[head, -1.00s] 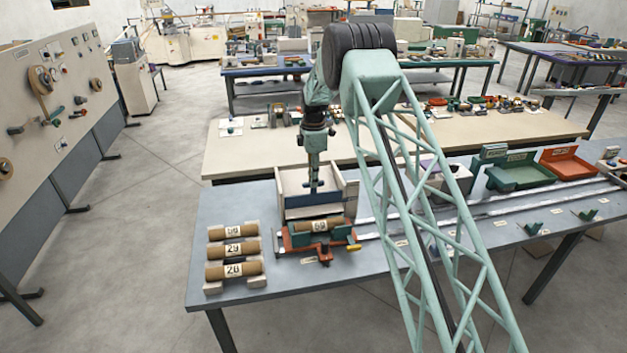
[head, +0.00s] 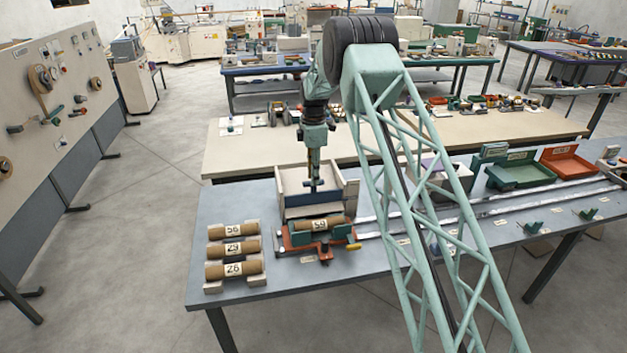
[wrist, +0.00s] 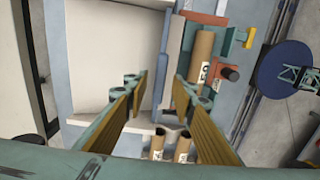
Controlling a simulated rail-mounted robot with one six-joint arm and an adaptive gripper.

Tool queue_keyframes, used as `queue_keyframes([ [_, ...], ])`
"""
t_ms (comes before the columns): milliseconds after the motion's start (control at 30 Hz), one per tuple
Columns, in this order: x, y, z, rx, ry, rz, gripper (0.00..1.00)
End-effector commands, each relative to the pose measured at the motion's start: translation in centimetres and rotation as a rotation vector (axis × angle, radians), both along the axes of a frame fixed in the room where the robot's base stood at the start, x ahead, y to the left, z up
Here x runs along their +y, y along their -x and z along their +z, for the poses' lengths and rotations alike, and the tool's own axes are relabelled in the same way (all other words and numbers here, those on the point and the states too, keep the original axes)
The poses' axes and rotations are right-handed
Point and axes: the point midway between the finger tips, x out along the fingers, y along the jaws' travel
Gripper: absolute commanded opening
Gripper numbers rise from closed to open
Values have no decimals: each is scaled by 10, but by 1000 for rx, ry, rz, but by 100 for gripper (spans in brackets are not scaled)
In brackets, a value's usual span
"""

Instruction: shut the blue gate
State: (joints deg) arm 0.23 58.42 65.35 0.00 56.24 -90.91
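The blue gate (head: 314,210) is a blue panel on the near side of a pale open-topped box (head: 348,190). In the wrist view it is a narrow blue strip (wrist: 164,55) between the box floor and the cradle side. I cannot tell how far it is shut. My gripper (head: 315,187) points down over the box. In the wrist view my gripper (wrist: 158,82) is open, its teal and brown fingers wide apart, with the strip showing beyond the gap. Nothing is held. Contact with the gate cannot be seen.
A brown tube (head: 318,224) lies in an orange and green cradle (head: 297,240) before the gate. Several numbered tubes (head: 234,248) rest on pale supports at left. Rails (head: 400,226) run right. A green tray (head: 520,176) and an orange tray (head: 572,162) stand farther right.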

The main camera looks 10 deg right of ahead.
Motion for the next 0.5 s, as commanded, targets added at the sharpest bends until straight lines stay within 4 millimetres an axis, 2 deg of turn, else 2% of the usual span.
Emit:
queue_keyframes([
  [500, 0, 0, 73, -2, 0, 0, 24],
])
